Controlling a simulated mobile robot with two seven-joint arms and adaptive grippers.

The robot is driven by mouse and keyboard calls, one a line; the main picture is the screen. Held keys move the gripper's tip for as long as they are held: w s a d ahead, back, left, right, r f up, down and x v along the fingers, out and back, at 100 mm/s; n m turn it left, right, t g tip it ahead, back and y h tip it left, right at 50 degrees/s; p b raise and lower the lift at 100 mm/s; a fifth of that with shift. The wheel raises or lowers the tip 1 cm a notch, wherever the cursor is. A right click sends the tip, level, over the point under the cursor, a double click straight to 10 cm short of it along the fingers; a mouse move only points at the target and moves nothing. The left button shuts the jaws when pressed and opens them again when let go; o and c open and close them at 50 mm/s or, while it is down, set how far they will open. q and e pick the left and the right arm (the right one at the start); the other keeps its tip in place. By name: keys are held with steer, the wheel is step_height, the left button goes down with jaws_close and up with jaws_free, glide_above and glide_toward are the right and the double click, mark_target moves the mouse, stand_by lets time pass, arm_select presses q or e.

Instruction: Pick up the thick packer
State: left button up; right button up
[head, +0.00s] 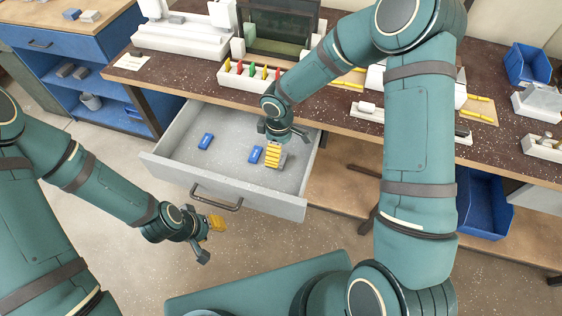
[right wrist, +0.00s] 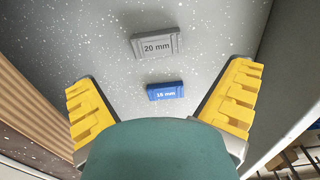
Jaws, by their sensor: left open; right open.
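A grey packer marked 20 mm (right wrist: 156,46) lies flat in the drawer in the right wrist view. A blue packer (right wrist: 165,91), its label reading about 16 or 18 mm, lies nearer, between the spread yellow fingers. The grey packer is beyond the fingertips. My right gripper (head: 273,154) is open and empty, pointing down over the drawer. In the head view a blue packer (head: 255,154) is just left of it and another blue packer (head: 206,141) lies further left. The grey one is hard to make out there. My left gripper (head: 209,239) is open and empty, in front of the drawer.
The grey drawer (head: 175,172) is pulled out below the dark bench top, with a front handle (head: 216,199). A white rack with coloured pieces (head: 250,77) stands on the bench above. Blue bins (head: 528,65) are at right. The drawer's left floor is mostly clear.

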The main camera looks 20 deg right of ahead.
mark_target(281, 159)
steer(key=shift+d+f+b, duration=0.15)
steer(key=shift+f+b, duration=0.25)
steer(key=shift+f, duration=1.1)
steer(key=shift+d+f+b, duration=0.15)
steer(key=shift+f+b, duration=0.2)
steer(key=shift+f, duration=1.15)
steer(key=c, duration=1)
